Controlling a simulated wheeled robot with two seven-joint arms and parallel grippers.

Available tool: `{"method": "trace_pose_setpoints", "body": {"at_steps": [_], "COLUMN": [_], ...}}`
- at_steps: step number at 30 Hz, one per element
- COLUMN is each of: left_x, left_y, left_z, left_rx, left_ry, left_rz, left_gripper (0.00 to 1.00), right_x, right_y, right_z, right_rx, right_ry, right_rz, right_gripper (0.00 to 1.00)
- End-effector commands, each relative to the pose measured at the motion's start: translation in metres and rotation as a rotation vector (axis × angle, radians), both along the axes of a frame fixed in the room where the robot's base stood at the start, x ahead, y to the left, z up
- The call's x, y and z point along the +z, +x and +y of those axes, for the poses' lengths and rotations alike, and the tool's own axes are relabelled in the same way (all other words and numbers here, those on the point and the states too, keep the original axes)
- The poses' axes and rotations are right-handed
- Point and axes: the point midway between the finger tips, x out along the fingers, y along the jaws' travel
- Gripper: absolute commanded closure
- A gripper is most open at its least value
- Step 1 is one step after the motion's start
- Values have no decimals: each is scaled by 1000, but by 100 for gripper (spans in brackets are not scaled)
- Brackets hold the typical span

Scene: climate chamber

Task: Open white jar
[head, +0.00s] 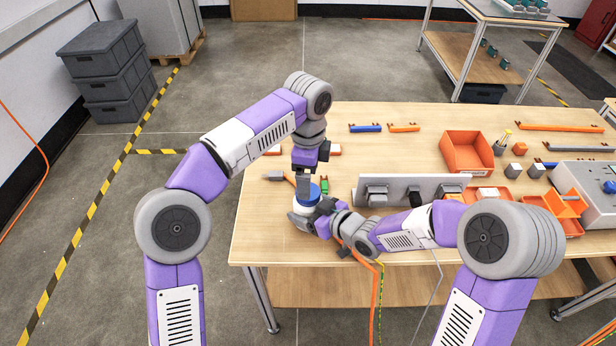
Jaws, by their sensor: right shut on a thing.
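The white jar (302,206) with a blue lid (313,191) stands near the left part of the wooden table, partly hidden by both grippers. My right gripper (307,216) reaches in from the right, low at the table, and is shut on the jar's body. My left gripper (303,186) points straight down over the jar, with its fingertips at the lid. Whether its fingers are closed on the lid is too small to tell.
A grey upright fixture (430,190) stands right of the jar. An orange bin (467,152) and a grey control box (590,190) are further right. Blue (365,128) and orange (404,128) bars lie at the back. The table's front left is clear.

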Motion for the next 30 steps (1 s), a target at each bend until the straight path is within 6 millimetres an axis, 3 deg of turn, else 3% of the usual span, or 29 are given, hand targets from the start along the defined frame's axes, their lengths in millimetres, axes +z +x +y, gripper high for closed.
{"method": "trace_pose_setpoints", "body": {"at_steps": [1,2,5,14,30], "left_x": [0,0,0,1,25], "left_y": [0,0,0,0,0], "left_z": [0,0,0,0,0], "left_rx": [0,0,0,0,3], "left_ry": [0,0,0,0,-2], "left_rz": [0,0,0,0,1], "left_gripper": [13,13,13,13,13], "right_x": [0,0,0,2,30], "right_y": [0,0,0,-2,-47], "right_z": [0,0,0,-3,-50], "right_rx": [0,0,0,-1,-7], "right_ry": [1,1,1,0,0], "right_rz": [-1,-1,-1,0,9], "right_gripper": [100,17,2,0,0]}}
